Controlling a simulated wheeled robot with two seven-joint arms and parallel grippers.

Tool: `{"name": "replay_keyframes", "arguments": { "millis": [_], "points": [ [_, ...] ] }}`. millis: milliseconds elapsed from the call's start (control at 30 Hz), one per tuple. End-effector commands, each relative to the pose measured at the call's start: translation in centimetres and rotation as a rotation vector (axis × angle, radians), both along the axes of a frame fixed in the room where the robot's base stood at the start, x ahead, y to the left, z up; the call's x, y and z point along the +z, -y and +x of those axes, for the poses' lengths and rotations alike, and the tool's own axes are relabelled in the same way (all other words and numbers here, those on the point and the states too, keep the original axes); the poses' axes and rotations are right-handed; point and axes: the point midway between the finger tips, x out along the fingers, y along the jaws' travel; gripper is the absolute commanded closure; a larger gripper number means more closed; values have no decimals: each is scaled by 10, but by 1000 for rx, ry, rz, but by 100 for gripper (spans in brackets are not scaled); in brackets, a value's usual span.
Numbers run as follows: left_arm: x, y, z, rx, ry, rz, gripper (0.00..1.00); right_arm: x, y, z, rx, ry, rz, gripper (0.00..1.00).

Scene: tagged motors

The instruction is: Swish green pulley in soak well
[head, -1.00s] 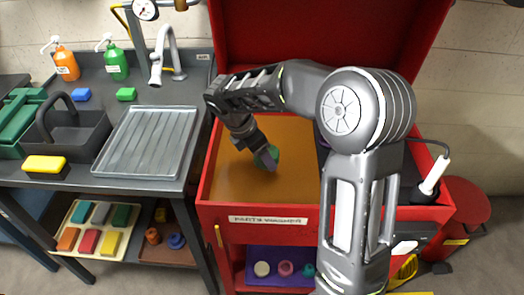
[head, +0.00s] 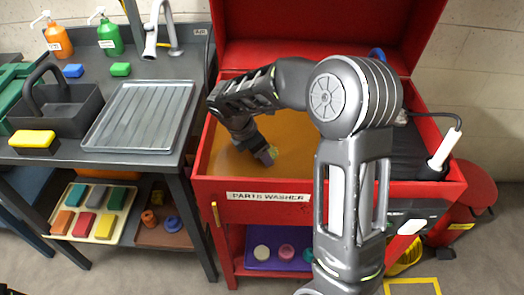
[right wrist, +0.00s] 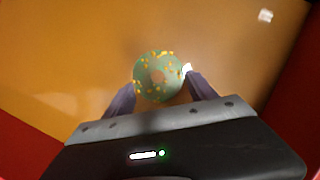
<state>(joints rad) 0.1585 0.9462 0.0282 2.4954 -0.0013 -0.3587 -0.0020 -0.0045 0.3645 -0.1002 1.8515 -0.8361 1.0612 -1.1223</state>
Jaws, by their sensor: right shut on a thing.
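The green pulley (right wrist: 158,76) shows in the right wrist view as a round green disc with yellow specks and a paler centre. My right gripper (right wrist: 160,90) has its two purple fingers on either side of it and is shut on it. In the head view my right gripper (head: 266,153) points down into the orange-brown soak well (head: 225,161) of the red parts washer, with the pulley (head: 275,151) a small speckled patch at its tip. I cannot tell how deep the pulley sits. My left gripper is not in view.
The washer's red front wall (head: 238,186) and raised lid (head: 330,30) bound the well. A dark panel (head: 420,150) lies to its right. On the left bench are a ribbed metal tray (head: 140,115), a black caddy (head: 60,105), a yellow sponge (head: 33,138) and soap bottles.

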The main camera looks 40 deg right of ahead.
Motion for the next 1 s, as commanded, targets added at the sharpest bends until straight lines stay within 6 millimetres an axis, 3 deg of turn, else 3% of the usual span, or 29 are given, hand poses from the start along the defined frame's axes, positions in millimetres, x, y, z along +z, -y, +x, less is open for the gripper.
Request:
{"name": "replay_keyframes", "arguments": {
  "millis": [100,400,1000],
  "points": [
    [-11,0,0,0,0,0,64,-15,0,0,1,0,-2,76],
    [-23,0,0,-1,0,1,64,-36,1,0,0,1,-1,76],
    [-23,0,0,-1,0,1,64,-38,0,0,0,1,-1,76]
  ]
}}
